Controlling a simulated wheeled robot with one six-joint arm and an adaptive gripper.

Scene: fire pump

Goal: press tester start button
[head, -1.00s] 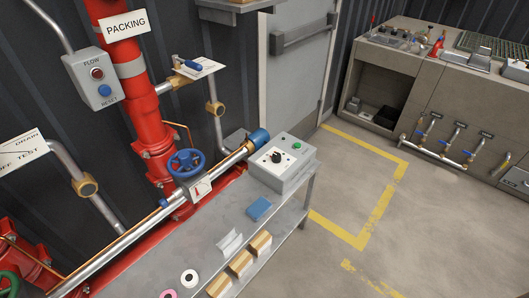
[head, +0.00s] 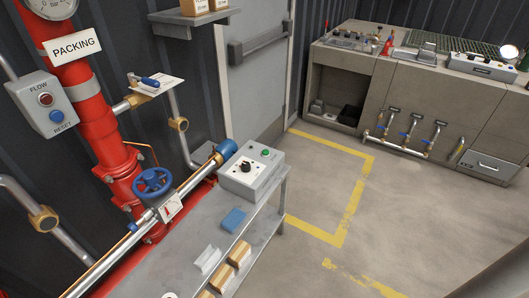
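A grey box (head: 240,183) with a sloped top panel stands at the far end of the metal bench. Its panel carries a black knob (head: 245,166) on a white dial and a small green button (head: 265,152) near the back edge. Another pale control box (head: 483,66) sits on the far counter at upper right, too small to read. I cannot tell from any label which box is the tester. My gripper is not in view.
A red pipe (head: 93,115), a blue handwheel (head: 153,182) and a FLOW/RESET box (head: 46,103) are at left. Floor with yellow lines (head: 352,200) is open at right.

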